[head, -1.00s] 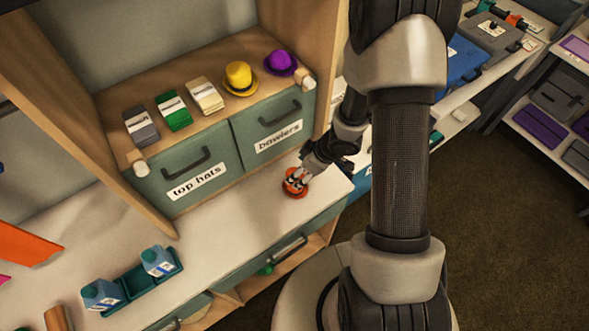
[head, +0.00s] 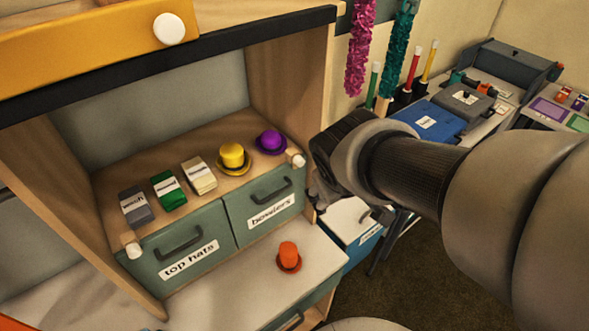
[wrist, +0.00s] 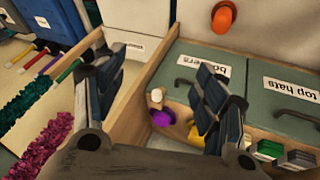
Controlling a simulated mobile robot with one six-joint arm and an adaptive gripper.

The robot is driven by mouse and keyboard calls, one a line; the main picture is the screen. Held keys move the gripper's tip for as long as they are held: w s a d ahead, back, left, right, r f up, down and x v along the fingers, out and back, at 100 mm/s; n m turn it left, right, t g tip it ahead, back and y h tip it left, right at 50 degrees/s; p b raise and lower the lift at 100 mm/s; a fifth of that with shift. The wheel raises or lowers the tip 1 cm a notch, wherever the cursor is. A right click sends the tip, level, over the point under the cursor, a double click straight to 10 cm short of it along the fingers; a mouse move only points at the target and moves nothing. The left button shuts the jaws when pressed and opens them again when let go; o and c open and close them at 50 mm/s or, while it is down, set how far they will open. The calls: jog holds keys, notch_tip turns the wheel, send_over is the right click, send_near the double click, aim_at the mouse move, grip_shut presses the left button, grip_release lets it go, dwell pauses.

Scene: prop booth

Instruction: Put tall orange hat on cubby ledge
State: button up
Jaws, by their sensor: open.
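The tall orange hat (head: 288,254) stands upright on its brim on the pale counter (head: 235,290), in front of the bowlers drawer. It also shows near the top edge of the wrist view (wrist: 223,18). The cubby ledge (head: 222,188) is the wooden shelf above the two green drawers. My gripper (head: 318,203) is up and to the right of the hat, beside the cubby's right side panel, apart from the hat. In the wrist view my gripper (wrist: 157,88) has its fingers spread wide with nothing held between them.
Feather boas (head: 400,60) hang at right. The ledge's front strip is narrow.

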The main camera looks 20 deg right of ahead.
jog(key=s+a+r+m+y, duration=0.1)
jog(key=s+a+r+y, duration=0.2)
jog(key=s+a, duration=0.5)
jog(key=s, duration=0.3)
jog(key=shift+s+r+g, duration=0.2)
jog(key=shift+r+g, duration=0.05)
jog(key=shift+g, duration=0.05)
